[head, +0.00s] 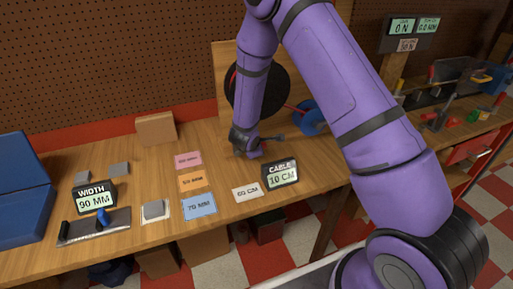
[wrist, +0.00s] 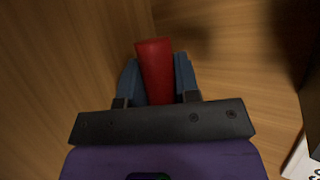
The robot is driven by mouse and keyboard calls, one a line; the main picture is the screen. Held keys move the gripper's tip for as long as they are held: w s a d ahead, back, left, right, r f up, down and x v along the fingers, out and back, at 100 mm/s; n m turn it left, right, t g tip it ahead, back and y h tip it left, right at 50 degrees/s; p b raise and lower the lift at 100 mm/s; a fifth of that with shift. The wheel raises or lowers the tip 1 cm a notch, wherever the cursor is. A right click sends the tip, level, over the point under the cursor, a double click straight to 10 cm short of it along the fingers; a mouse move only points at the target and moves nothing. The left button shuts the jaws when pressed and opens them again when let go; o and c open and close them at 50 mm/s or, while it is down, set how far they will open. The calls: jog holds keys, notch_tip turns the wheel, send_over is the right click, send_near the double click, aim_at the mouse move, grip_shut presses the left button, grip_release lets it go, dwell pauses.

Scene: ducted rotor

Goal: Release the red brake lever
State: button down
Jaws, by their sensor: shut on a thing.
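In the wrist view a red lever (wrist: 155,68), which I take to be the brake lever, lies between the two dark blue fingers of my gripper (wrist: 157,80). The fingers are shut on it, one on each side, and its red end sticks out past them. In the head view my purple arm reaches down to the bench, and my gripper (head: 248,150) is low in front of a black round reel (head: 270,92) on a wooden backboard (head: 222,62). The lever's grip is hidden there by my wrist.
A blue wheel (head: 310,117) stands right of the reel. A "CABLE 10 CM" display (head: 281,176) and a "60 CM" card (head: 247,191) lie nearer the bench front. Coloured cards, a "WIDTH 90 MM" display (head: 95,198) and blue boxes (head: 22,185) are at left.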

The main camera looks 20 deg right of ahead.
jog(key=c, duration=1.1)
grip_release()
jog(key=shift+a+f, duration=0.1)
jog(key=v, duration=1)
jog(key=shift+s+a+r, duration=0.15)
jog(key=shift+s+r, duration=0.05)
jog(key=shift+r, duration=0.1)
